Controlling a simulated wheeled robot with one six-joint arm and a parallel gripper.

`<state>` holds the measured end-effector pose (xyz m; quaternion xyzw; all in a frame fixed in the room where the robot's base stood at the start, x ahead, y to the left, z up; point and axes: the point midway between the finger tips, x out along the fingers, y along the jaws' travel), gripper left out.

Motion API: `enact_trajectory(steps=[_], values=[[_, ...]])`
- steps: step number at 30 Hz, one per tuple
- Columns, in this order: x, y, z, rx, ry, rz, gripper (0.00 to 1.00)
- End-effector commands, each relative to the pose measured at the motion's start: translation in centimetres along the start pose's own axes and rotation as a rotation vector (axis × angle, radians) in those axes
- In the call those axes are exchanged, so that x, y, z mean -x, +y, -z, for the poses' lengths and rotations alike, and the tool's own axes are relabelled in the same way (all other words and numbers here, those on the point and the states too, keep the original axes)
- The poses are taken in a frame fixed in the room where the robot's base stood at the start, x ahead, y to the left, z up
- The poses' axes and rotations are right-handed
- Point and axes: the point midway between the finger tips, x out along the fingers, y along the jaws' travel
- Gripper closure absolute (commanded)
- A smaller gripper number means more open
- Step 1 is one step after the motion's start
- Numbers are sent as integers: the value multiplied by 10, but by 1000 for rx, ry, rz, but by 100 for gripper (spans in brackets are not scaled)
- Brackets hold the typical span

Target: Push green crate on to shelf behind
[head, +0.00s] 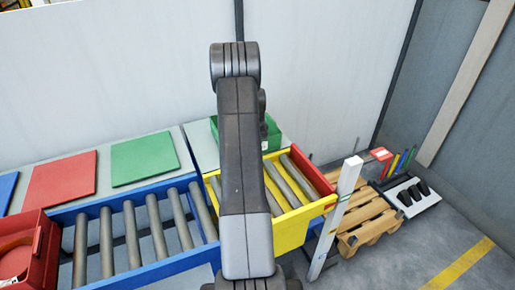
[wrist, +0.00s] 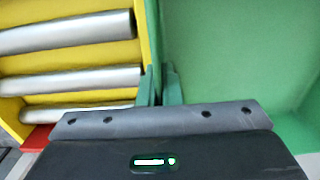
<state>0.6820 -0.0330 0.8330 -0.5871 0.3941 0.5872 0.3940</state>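The green crate (head: 272,134) stands at the back, behind the yellow roller section (head: 325,207), at the grey shelf (head: 203,147). My arm hides its middle, so I cannot tell how far it rests on the shelf. In the wrist view the green crate (wrist: 235,50) fills the right side, beside the yellow frame and its rollers. My gripper (wrist: 160,88) has its two fingertips close together at the boundary between crate and yellow frame. I cannot tell whether the crate's wall is between them. The head view hides the gripper behind my arm.
Blue-framed rollers (head: 130,240) run to the left, with a red box (head: 40,245) at their far left. Red (head: 60,180) and green (head: 145,158) panels lie on the shelf left of the crate. A white post (head: 335,215) and wooden pallet (head: 368,222) stand right. A wall closes the back.

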Motion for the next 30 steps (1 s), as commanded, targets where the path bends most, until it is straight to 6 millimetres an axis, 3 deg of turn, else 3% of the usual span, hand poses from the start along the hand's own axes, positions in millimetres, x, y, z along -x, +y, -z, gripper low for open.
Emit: enact_trajectory(steps=[11,23,27,30], values=[[1,-3,0,1,1,1,100],[1,-31,-1,1,1,2,100],[1,-30,-1,1,1,1,70],[0,-30,-1,1,0,1,70]])
